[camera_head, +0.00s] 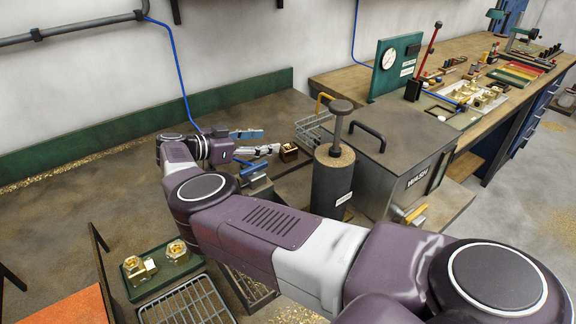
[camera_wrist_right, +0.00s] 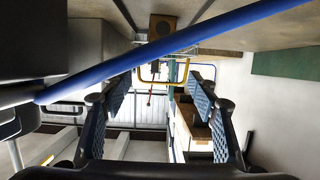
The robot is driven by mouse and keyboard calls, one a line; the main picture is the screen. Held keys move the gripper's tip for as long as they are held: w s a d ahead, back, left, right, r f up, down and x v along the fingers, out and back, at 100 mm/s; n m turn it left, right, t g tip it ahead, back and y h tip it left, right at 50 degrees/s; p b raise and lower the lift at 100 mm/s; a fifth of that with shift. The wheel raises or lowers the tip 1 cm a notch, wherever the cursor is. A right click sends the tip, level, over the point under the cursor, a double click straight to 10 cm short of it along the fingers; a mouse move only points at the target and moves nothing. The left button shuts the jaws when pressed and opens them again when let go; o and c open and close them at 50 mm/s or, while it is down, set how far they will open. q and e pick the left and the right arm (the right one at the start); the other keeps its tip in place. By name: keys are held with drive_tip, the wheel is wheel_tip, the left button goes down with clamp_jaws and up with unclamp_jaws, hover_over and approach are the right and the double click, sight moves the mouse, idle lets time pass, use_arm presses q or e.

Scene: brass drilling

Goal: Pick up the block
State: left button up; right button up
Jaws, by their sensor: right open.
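A small brown, brass-toned block (camera_head: 288,152) sits on the bench top beside the wire basket. In the right wrist view, which looks turned upside down, a brown block with a dark round spot (camera_wrist_right: 163,27) shows near the top edge. My right gripper (camera_head: 270,141) is open, with its two fingers pointing right toward the block, just short of it. In the wrist view, the ridged fingers of my right gripper (camera_wrist_right: 158,88) are spread apart with nothing between them. My left gripper is not in view.
A wire basket (camera_head: 313,129), a dark cylinder with a plunger (camera_head: 333,180) and a grey metal box (camera_head: 395,160) stand right of the block. A blue-topped fixture (camera_head: 256,172) is close below my gripper. A green tray (camera_head: 150,287) holds brass parts at lower left.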

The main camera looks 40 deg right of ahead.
sight(286, 148)
wheel_tip(286, 148, down, 2)
drive_tip(key=shift+f+b, duration=0.25)
drive_tip(key=shift+b, duration=0.25)
drive_tip(key=shift+f, duration=0.25)
drive_tip(key=shift+d+f+b, duration=0.1)
drive_tip(key=shift+d+b, duration=0.05)
drive_tip(key=shift+b, duration=0.2)
drive_tip(key=shift+d+f, duration=0.1)
drive_tip(key=shift+d, duration=0.25)
drive_tip(key=shift+x, duration=0.9)
drive_tip(key=x, duration=0.5)
drive_tip(key=shift+f, duration=0.1)
drive_tip(key=shift+s+a, duration=0.1)
drive_tip(key=c, duration=0.4)
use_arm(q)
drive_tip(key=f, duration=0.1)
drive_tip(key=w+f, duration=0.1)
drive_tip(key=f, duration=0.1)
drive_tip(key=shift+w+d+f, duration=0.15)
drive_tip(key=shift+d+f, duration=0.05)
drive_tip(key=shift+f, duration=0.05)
use_arm(e)
clamp_jaws()
drive_tip(key=shift+r, duration=0.2)
